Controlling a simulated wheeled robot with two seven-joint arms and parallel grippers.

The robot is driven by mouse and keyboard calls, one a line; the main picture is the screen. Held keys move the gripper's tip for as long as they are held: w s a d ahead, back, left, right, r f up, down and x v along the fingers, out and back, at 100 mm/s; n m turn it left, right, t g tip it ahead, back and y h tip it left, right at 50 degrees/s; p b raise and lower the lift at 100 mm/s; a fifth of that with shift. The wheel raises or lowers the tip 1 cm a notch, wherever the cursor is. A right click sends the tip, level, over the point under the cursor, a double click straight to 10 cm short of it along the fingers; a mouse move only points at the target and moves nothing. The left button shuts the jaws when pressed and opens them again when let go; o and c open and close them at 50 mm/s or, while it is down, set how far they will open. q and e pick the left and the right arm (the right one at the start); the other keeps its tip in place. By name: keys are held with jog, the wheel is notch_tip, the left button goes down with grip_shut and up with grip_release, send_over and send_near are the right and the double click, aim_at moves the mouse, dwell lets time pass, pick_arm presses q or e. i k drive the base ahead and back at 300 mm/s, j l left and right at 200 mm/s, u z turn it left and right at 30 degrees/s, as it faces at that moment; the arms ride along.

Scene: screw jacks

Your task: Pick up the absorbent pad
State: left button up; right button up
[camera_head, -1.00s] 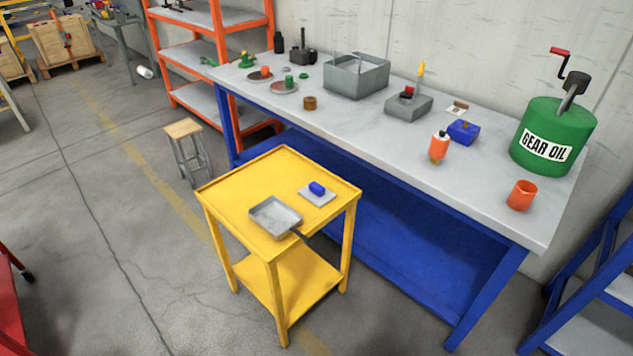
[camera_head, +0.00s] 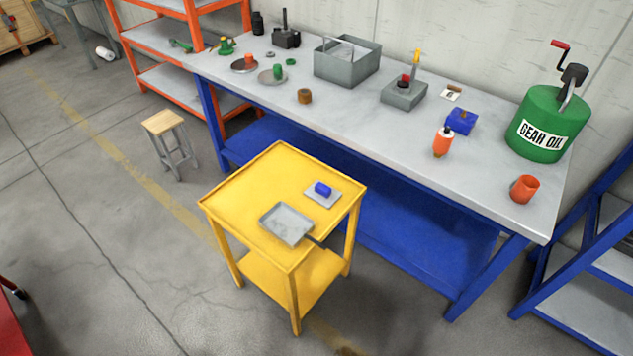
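A flat, light grey square (camera_head: 335,199) lies on the yellow cart's top near its back right edge. It looks like the absorbent pad, though I cannot be sure. Neither of my grippers is in view.
The yellow cart (camera_head: 245,190) stands before the long workbench (camera_head: 350,113). The bench bears a grey bin (camera_head: 347,77), an orange bottle (camera_head: 442,144), an orange cup (camera_head: 524,189) and a green gear oil drum (camera_head: 548,115). A stool (camera_head: 165,125) stands left; floor is free front left.

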aim_at(323, 195)
jog(key=i+j+z, duration=0.1)
jog(key=j, duration=0.3)
jog(key=i+j+z, duration=0.1)
jog(key=i+j, duration=0.15)
jog(key=i+j+z, duration=0.1)
jog(key=j, duration=0.4)
jog(key=i+j, duration=0.15)
jog(key=j, duration=0.3)
jog(key=i+j+z, duration=0.15)
jog(key=j, duration=0.25)
